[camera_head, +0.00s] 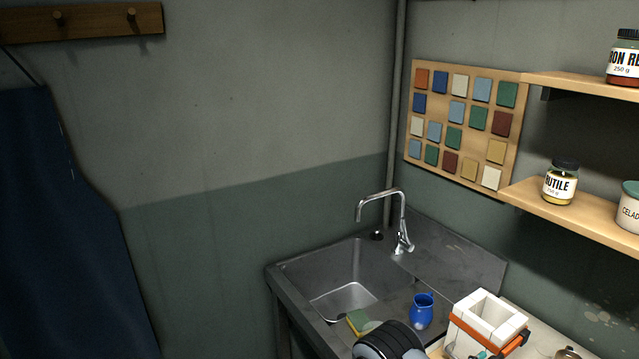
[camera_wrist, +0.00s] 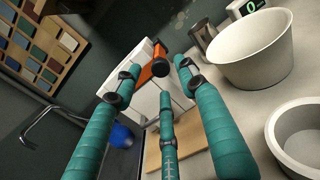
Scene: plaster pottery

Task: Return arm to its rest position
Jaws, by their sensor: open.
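Beyond the fingertips stands a white block-like mold (camera_wrist: 147,60) with an orange strap (camera_wrist: 153,69). I cannot tell from this view whether any finger touches it. In the head view the mold (camera_head: 490,314) stands upright at the bottom right, with a square opening on top. A dark, rounded part of my arm (camera_head: 392,343) shows at the bottom edge, left of the mold; most of the arm is out of frame.
A steel sink (camera_head: 340,278) with a faucet (camera_head: 400,232) is behind. A blue jug (camera_head: 421,311) stands beside the mold. Bowls (camera_wrist: 252,50) stand right in the wrist view. Shelves with jars (camera_head: 560,184) project from the right wall. A dark apron (camera_head: 62,220) hangs left.

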